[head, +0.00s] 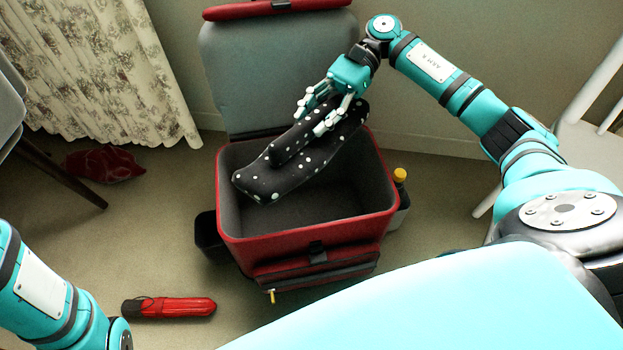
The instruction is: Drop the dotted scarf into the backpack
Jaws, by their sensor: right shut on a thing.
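The dotted scarf (290,165), black with white dots, hangs above the open backpack. My right gripper (322,115) is shut on it near its upper right end, with the fingers over the cloth. The backpack (310,238) is grey inside with a red rim and stands open on the floor, its lid raised against the wall behind. The scarf covers part of the backpack's opening; the visible part of its inside looks empty. My left arm shows at the lower left, but its gripper is out of the frame.
A red folded umbrella (175,307) lies on the floor at front left. A dark red cloth (104,164) lies by the curtain (100,70). A bottle with a yellow cap (399,176) sits in the backpack's right side pocket. A white chair (590,145) stands at right.

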